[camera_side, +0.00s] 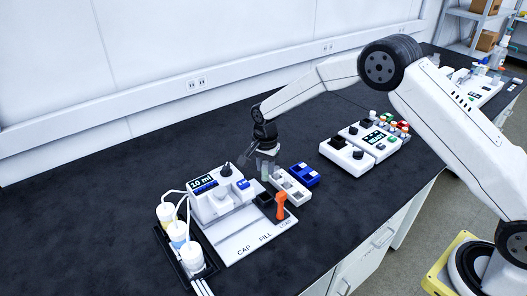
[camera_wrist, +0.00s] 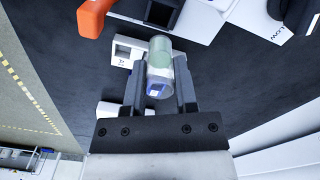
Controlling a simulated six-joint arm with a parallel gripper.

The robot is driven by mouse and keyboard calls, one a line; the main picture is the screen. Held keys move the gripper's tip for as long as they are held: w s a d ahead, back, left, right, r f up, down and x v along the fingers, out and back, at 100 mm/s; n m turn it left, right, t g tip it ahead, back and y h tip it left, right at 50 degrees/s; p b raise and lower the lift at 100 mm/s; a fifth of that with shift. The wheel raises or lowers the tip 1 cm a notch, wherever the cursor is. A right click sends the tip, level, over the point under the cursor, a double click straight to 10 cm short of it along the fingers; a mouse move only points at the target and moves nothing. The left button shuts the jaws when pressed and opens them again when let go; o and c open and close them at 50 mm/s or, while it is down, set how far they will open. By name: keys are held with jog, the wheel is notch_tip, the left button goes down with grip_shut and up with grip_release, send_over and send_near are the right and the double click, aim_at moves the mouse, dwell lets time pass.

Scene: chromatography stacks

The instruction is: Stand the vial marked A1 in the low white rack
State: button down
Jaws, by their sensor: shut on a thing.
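My gripper (camera_wrist: 160,88) is shut on a clear vial (camera_wrist: 160,58) with greenish contents and a white-and-blue label. The mark on the label is too small to read. In the side view the vial (camera_side: 264,170) hangs below my gripper, at the left end of the low white rack (camera_side: 293,189). The rack has square openings, and part of it shows in the wrist view (camera_wrist: 122,60), behind and left of the vial. The vial and my fingers hide some of the rack. I cannot tell whether the vial touches it.
A blue rack (camera_side: 304,174) stands right behind the white one. A white device with coloured caps (camera_side: 368,147) is farther right.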

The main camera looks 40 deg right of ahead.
dwell(0.3)
jog(key=s+d+f, duration=0.4)
jog(key=d, duration=0.6)
jog(key=shift+s+f, duration=0.15)
jog(key=shift+s, duration=0.15)
jog(key=shift+f, duration=0.15)
jog(key=shift+f, duration=2)
jog(key=shift+f, duration=1.4)
jog(key=shift+c, duration=1.6)
grip_release()
jog(key=shift+r, duration=0.15)
notch_tip(320, 180, up, 8)
